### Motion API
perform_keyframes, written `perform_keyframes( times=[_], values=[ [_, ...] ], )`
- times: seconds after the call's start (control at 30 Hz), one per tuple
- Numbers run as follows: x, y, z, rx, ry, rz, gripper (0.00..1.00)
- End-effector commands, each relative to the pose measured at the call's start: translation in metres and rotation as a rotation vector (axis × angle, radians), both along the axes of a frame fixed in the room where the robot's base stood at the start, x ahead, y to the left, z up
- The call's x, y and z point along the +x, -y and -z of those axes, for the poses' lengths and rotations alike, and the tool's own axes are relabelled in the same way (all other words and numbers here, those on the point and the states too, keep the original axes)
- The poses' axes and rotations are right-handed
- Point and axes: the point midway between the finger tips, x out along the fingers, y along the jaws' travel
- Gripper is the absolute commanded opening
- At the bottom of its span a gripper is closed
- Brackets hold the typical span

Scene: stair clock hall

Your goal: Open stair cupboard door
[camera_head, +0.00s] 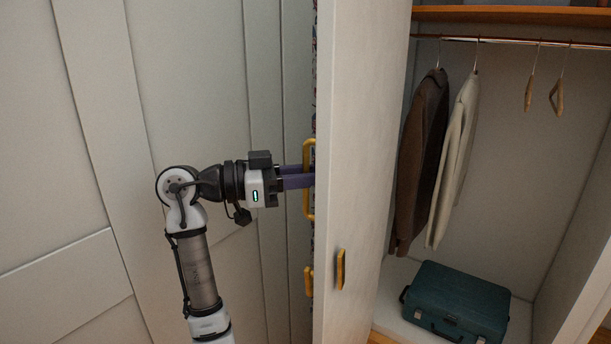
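A tall pale door panel (365,130) stands in the middle of the view, with the open cupboard to its right. A long yellow vertical handle (308,200) shows at its left side; which panel it is fixed to is hard to tell. My gripper (304,178) reaches in from the left, its purple fingers crossing the middle of this handle. The fingers lie close together, one above the other, and their tips end at the panel's left edge. Whether they are closed on the handle is not clear. A smaller yellow handle (340,268) sits low on the pale panel.
Inside the cupboard, a brown coat (420,165) and a cream garment (457,155) hang from a rail (510,42) beside empty hangers (557,96). A teal suitcase (455,302) lies on the floor. Pale panelled boards (185,80) fill the left. Another yellow handle (308,281) is below my gripper.

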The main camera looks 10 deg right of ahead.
Motion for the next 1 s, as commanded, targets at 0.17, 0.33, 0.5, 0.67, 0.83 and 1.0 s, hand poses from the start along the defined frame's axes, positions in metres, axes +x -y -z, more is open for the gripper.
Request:
perform_keyframes(
  times=[0.17, 0.33, 0.5, 0.67, 0.83, 1.0],
  values=[
    [-0.001, -0.001, 0.001, 0.002, 0.002, 0.002, 0.25],
    [-0.001, -0.007, 0.002, 0.002, 0.002, 0.001, 0.25],
    [0.000, -0.033, 0.003, 0.001, 0.002, -0.001, 0.25],
    [0.001, -0.058, 0.002, 0.001, 0.001, 0.000, 0.25],
    [0.001, -0.072, 0.001, 0.003, 0.002, 0.003, 0.25],
    [0.001, -0.075, 0.000, 0.002, 0.002, 0.003, 0.25]
  ],
)
